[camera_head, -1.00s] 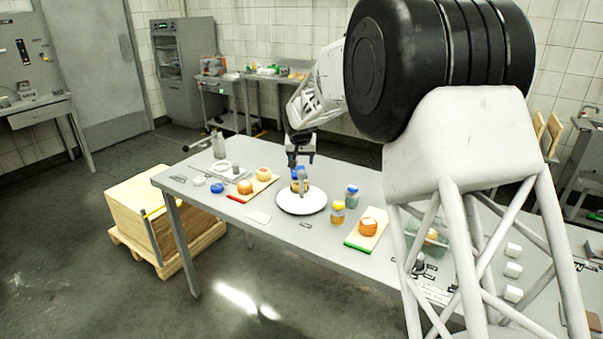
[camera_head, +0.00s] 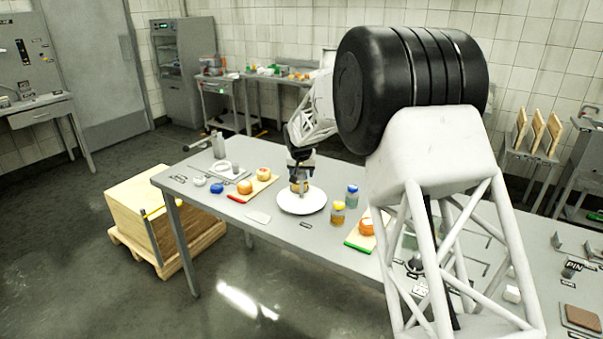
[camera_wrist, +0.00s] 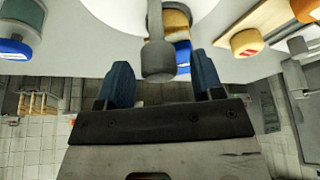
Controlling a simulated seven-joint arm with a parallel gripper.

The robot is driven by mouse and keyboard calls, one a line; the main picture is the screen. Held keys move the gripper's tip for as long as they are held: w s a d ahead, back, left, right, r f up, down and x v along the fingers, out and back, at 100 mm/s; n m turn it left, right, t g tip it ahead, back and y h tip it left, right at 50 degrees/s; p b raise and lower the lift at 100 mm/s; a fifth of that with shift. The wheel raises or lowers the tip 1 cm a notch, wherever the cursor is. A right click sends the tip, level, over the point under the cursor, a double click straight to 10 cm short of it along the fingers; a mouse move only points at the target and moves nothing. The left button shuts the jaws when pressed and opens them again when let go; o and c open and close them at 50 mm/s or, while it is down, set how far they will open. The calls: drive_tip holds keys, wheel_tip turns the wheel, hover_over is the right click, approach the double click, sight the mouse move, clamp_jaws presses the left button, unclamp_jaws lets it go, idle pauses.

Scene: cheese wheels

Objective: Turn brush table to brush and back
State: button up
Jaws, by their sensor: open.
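The brush table is a white round disc (camera_head: 299,204) on the grey table, with an orange cheese wheel (camera_head: 302,187) on it. In the wrist view the disc (camera_wrist: 105,12) and part of the cheese wheel (camera_wrist: 176,18) show at the top. A grey post with a rounded knob (camera_wrist: 158,58) stands up between my fingers in that view. My gripper (camera_wrist: 160,78) is open, with one blue fingertip on each side of the knob; I cannot tell whether they touch it. In the head view my gripper (camera_head: 300,172) is over the disc. A blue piece (camera_wrist: 183,58) shows behind the knob.
A board (camera_head: 262,188) with cheese wheels lies left of the disc. A yellow-lidded jar (camera_head: 338,213) and a blue-lidded jar (camera_head: 352,196) stand close on its right. Another cheese wheel (camera_head: 366,226) sits on a green-edged board beyond them.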

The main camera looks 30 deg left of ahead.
drive_tip(key=shift+w+f, duration=0.1)
drive_tip(key=shift+f, duration=0.15)
clamp_jaws()
idle(0.3)
